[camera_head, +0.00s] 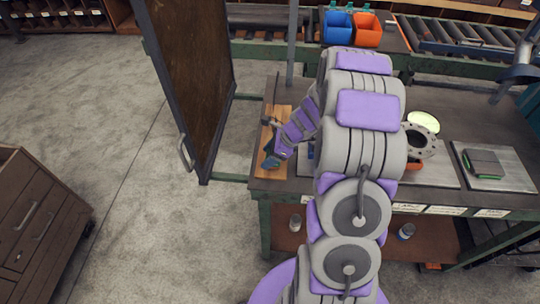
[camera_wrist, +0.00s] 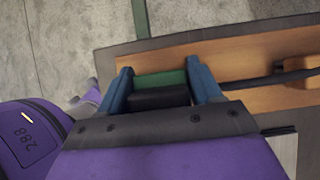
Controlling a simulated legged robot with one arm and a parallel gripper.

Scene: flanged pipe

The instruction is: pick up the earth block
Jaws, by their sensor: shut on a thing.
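The earth block (camera_wrist: 160,90), seen as a green strip with a black part, sits between the two blue fingers of my gripper (camera_wrist: 163,88) in the wrist view. The fingers are shut on it from both sides. In the head view my gripper (camera_head: 270,161) is low over the near end of a wooden board (camera_head: 272,139) at the left end of the bench. The block is mostly hidden there by my gripper. I cannot tell whether it touches the board.
A tool with a dark bar and wooden part (camera_wrist: 298,69) lies on the board, close to my gripper. A flanged pipe (camera_head: 420,142) stands right of my arm. A green-and-black object (camera_head: 484,163) rests on a plate farther right. A brown panel (camera_head: 190,80) stands left of the bench.

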